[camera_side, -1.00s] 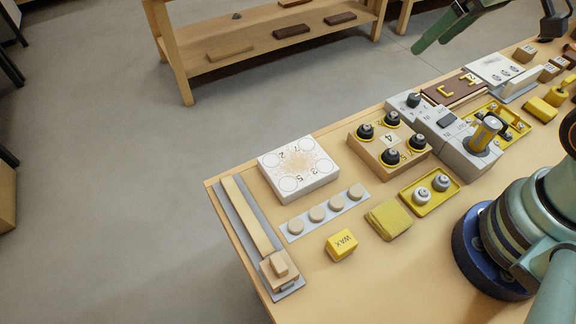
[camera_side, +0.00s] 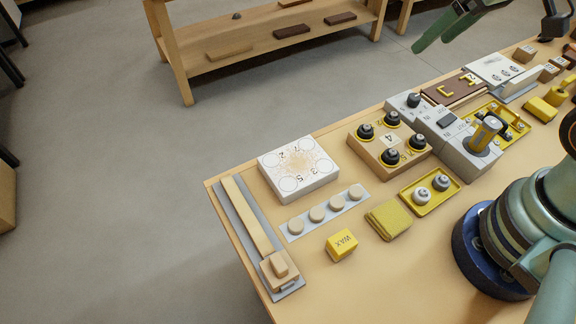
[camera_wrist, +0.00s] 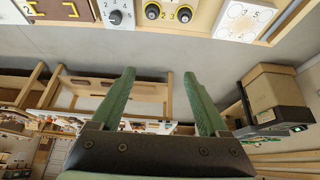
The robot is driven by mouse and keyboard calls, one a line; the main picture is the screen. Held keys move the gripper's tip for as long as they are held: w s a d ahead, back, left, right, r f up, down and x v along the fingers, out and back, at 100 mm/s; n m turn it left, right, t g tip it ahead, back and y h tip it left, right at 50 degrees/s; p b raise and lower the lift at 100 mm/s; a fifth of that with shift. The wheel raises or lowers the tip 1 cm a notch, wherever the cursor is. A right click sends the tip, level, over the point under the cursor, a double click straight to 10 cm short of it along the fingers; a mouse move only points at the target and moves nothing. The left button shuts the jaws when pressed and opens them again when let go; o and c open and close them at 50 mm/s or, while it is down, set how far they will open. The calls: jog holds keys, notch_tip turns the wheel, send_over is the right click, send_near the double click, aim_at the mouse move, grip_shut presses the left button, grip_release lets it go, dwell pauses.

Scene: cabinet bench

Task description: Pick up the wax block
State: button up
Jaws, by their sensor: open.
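The yellow wax block (camera_side: 342,244), marked "WAX", sits on the wooden bench near its front left part, in the side view. It is between the strip of round pegs and the bench's near edge, with nothing touching it. My gripper (camera_side: 446,36) is at the top right of the side view, raised and far from the block. In the wrist view my gripper (camera_wrist: 158,100) shows two green fingers spread apart with nothing between them. The wax block is not seen in the wrist view.
Near the block are a yellow-green pad (camera_side: 388,219), a yellow tray (camera_side: 449,203) with two grey knobs, a strip with round pegs (camera_side: 294,226) and a wooden slider (camera_side: 282,268). A white numbered box (camera_side: 326,182) stands behind. Bare bench lies right of the block.

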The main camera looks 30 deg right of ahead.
jog(key=n+g, duration=0.6)
jog(key=n, duration=1.2)
send_over(341, 242)
notch_tip(341, 242, down, 13)
jog(key=f, duration=0.6)
jog(key=shift+d+f, duration=0.25)
jog(key=shift+a+f, duration=0.2)
jog(key=shift+f, duration=2.4)
jog(key=shift+c, duration=0.3)
grip_shut()
jog(key=shift+r, duration=0.15)
